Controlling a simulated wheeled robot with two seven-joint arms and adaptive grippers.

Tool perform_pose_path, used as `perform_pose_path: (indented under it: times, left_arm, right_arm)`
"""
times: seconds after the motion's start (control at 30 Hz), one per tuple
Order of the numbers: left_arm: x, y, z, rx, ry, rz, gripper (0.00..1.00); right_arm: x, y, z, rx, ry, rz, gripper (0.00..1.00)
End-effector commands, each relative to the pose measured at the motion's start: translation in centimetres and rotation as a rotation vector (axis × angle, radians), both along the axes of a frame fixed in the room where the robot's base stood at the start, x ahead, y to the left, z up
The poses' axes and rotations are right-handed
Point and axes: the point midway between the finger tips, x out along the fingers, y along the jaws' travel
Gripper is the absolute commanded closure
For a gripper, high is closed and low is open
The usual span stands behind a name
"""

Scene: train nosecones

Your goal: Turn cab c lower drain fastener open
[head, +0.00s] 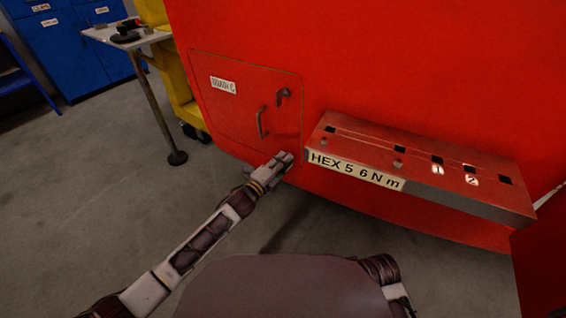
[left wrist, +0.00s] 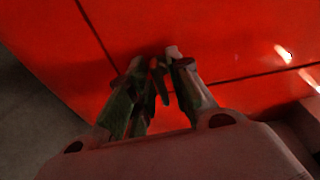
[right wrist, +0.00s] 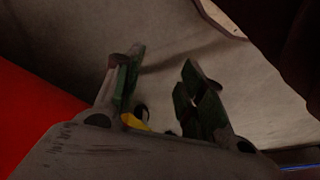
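The hatch panel (head: 235,105), outlined on the red cab wall, carries a blurred white label (head: 223,85) ending in C. A dark fastener (head: 283,97) sits at its upper right and a bar handle (head: 262,122) below that. My left gripper (head: 285,161) is at the panel's lower right edge, hiding that spot. In the left wrist view its fingers are drawn close together, with a small dark reddish piece (left wrist: 157,72) between them, seemingly the lower fastener. The view is dim. My right gripper (right wrist: 153,75) is open and empty in the right wrist view, facing the grey floor.
A red ledge (head: 420,165) with slots and a HEX 5 6 N m label juts out right of the panel. A worktable (head: 128,38) with small items, a yellow stand (head: 178,90) and blue cabinets (head: 70,45) stand at left. The left floor is clear.

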Motion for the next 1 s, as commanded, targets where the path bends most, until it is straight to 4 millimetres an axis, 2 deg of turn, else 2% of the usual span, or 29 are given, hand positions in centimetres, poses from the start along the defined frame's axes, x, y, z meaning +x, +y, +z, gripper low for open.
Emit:
perform_pose_path:
  times: [0.03,0.1,0.13,0.73,1.0]
  left_arm:
    - [0.0,0.0,0.0,0.000,0.000,0.000,0.90]
    - [0.0,0.0,0.0,0.000,0.000,0.000,0.99]
    - [0.0,0.0,0.0,0.000,0.000,0.000,1.00]
    - [0.0,0.0,0.1,-0.073,0.047,0.000,1.00]
    - [-0.1,0.0,0.1,-0.228,0.144,0.001,1.00]
  right_arm:
    - [0.1,0.0,0.0,0.000,-0.001,0.000,0.60]
    - [0.1,0.0,0.1,0.000,-0.002,0.000,0.60]
    - [0.2,0.0,0.1,0.000,-0.003,0.000,0.60]
    - [0.0,-0.1,-0.3,-0.007,0.012,0.000,0.60]
    - [0.0,-0.5,-2.6,-0.025,0.048,-0.005,0.60]
